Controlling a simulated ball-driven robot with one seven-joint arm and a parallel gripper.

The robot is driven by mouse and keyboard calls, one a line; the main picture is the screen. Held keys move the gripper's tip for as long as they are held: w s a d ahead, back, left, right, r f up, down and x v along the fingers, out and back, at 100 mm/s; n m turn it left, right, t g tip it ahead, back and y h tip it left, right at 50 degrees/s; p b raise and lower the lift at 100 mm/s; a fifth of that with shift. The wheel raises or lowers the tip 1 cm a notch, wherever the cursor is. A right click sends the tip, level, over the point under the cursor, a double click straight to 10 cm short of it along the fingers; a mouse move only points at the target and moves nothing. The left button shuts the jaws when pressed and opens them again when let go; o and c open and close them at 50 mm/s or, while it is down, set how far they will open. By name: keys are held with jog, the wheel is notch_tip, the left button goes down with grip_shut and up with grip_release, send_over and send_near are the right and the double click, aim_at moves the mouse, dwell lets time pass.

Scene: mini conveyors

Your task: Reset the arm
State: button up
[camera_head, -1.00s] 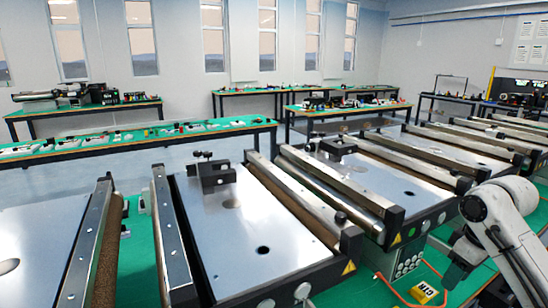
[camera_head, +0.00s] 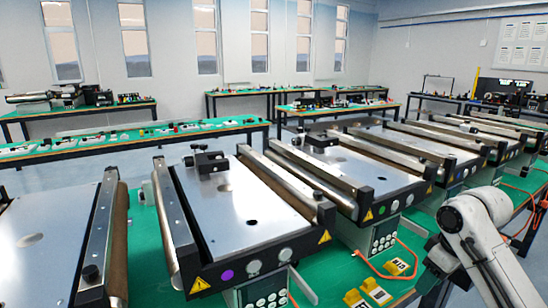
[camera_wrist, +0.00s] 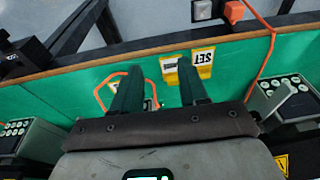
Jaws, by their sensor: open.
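My gripper (camera_wrist: 157,90) shows in the wrist view with its two dark fingers spread apart and nothing between them. It points over the green table top (camera_wrist: 228,62) near the wooden edge. My white arm (camera_head: 478,235) shows at the lower right of the head view, folded beside the conveyors. The gripper itself cannot be made out in the head view.
Mini conveyors (camera_head: 245,205) stand in a row on the green table. Yellow tags (camera_head: 397,267) and an orange cable (camera_head: 372,268) lie in front of them. In the wrist view, grey control boxes (camera_wrist: 290,97) flank the gripper. Other tables (camera_head: 130,142) stand behind.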

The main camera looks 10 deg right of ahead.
jog(key=s+a+f+m+t+y+p, duration=0.1)
jog(key=s+a+f, duration=0.4)
jog(key=a+f, duration=0.3)
jog(key=s+a+f+m+y, duration=0.1)
jog(key=s+a+f, duration=0.35)
jog(key=a, duration=0.55)
jog(key=s+d+f+m+g+h, duration=0.1)
jog(key=s+f, duration=0.2)
jog(key=s, duration=0.8)
jog(key=s+d+f+m+h+p, duration=0.1)
jog(key=s+d+f+h, duration=0.1)
jog(key=s, duration=1)
jog(key=shift+f+g, duration=0.4)
jog(key=shift+f, duration=0.45)
